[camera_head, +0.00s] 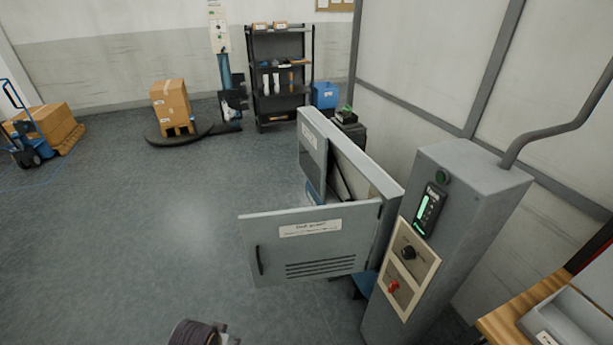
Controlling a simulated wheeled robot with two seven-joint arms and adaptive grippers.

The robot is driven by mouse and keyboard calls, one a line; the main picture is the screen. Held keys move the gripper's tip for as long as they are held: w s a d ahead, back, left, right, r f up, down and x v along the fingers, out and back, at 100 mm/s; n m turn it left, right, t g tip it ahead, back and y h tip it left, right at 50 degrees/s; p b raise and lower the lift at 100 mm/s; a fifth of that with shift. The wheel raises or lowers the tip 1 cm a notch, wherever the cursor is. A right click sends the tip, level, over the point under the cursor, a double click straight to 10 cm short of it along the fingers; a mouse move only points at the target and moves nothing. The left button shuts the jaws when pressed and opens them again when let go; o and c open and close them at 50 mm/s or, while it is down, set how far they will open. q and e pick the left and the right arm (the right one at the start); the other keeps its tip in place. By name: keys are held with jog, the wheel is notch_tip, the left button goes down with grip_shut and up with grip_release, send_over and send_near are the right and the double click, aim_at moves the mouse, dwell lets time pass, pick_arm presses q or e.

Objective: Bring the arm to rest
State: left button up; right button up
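Neither of my grippers shows in the head view. A dark rounded part with a bit of metal sits at the bottom edge. It is cut off by the frame, and I cannot tell whether it belongs to my arm; no fingertips are seen on it. A grey machine cabinet (373,163) stands right of the middle. Its front door (311,262) stands open, swung out to the left, with a label, a black handle and vent slots.
A grey control column (463,182) with a green-lit display, black knob and red knob stands right of the door. A wooden table (501,323) with a grey tray (563,331) is at lower right. A shelf (281,98) and boxed pallets are far back.

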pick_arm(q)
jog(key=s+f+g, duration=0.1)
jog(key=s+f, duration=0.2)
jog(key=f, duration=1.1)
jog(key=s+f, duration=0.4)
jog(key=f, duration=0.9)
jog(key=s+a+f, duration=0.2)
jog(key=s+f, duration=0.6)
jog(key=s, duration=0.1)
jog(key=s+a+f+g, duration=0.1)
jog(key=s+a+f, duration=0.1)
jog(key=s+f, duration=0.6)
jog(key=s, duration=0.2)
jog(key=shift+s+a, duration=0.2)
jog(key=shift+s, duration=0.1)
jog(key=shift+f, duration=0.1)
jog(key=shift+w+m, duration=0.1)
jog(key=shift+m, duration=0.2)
